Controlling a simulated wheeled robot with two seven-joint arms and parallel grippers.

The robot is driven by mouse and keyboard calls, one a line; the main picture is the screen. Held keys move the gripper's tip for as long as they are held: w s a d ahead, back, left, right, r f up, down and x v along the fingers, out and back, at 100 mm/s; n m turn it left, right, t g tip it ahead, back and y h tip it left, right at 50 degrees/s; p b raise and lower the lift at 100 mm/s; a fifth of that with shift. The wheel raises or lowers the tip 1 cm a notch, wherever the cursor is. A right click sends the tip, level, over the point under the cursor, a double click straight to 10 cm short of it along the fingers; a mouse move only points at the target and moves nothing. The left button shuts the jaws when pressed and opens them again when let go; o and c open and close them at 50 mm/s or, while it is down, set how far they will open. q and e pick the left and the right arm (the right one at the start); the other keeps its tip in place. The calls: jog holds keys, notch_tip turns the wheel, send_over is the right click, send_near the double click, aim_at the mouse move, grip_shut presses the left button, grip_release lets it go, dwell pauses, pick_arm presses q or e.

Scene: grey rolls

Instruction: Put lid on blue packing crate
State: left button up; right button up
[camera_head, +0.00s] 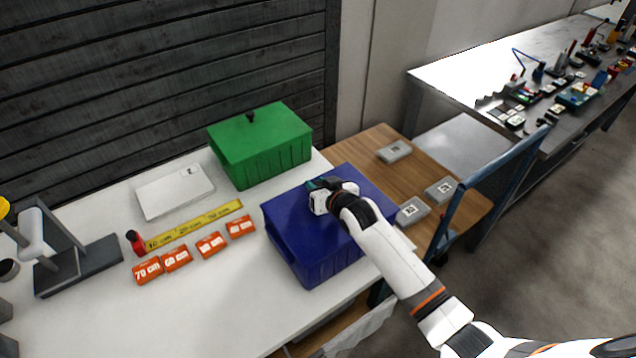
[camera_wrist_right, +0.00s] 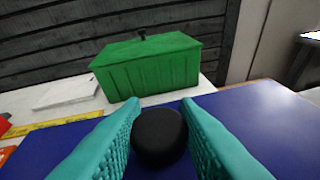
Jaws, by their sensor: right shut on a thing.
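The blue packing crate (camera_head: 322,264) stands at the right end of the white table. A flat blue lid (camera_head: 289,214) lies over its top and looks level; I cannot tell whether it is fully seated. My right gripper (camera_head: 316,186) is over the lid, shut on its round black knob. In the right wrist view the black knob (camera_wrist_right: 160,136) sits between the two teal fingers, with the blue lid surface (camera_wrist_right: 262,120) around it. The arm hides part of the lid's right side. My left gripper is not in view.
A green crate (camera_head: 262,166) with a black-knobbed lid stands behind. A white box (camera_head: 175,192), yellow ruler (camera_head: 195,225) and several orange labels (camera_head: 210,245) lie to the left. A wooden cart (camera_head: 365,148) with grey blocks (camera_head: 394,152) stands at right.

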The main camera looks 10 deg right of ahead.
jog(key=o, duration=1.1)
jog(key=shift+s, duration=0.1)
jog(key=b+v, duration=0.1)
jog(key=v, duration=1.1)
